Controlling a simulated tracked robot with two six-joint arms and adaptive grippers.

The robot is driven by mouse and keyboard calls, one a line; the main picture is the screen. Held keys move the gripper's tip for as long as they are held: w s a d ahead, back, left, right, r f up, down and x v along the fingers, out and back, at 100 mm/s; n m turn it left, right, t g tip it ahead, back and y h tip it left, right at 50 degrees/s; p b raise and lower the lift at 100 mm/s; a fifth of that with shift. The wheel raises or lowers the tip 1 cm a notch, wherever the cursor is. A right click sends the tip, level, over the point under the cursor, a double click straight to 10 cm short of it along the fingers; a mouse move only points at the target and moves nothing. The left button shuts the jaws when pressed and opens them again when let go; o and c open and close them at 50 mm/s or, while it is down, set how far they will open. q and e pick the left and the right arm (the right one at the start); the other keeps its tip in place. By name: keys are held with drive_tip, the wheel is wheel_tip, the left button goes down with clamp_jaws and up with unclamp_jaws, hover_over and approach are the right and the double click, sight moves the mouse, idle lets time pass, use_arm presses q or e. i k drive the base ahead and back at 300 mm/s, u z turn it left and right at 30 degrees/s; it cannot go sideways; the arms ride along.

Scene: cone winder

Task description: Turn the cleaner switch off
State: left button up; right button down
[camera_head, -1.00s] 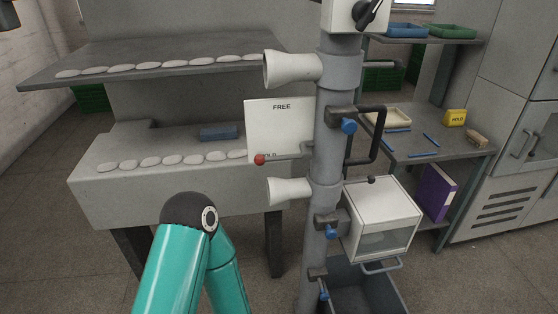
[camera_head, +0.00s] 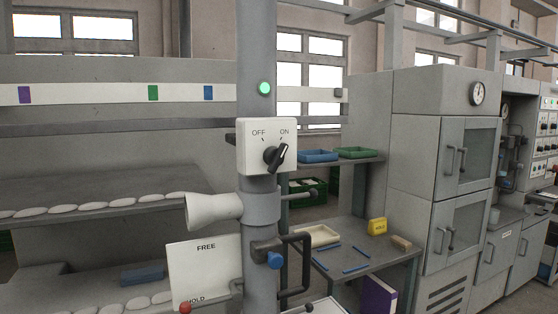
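The cleaner switch is a white box (camera_head: 251,160) on the grey column, marked OFF at the left and ON at the right. Its black rotary knob (camera_head: 274,157) has its pointer tilted up and right, toward ON. A round green lamp (camera_head: 264,88) glows on the column above the box. Neither of my grippers shows in the current head view, so nothing of mine is seen near the switch.
Below the switch, a white cone (camera_head: 213,209) juts left from the column (camera_head: 258,60). A white FREE/HOLD plate (camera_head: 205,270) with a red knob and a dark bent handle (camera_head: 306,262) are lower.

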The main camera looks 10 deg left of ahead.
sight(273, 156)
drive_tip(key=k, duration=1.3)
drive_tip(key=u, duration=0.55)
drive_tip(key=i, duration=1.55)
drive_tip(key=z, duration=0.05)
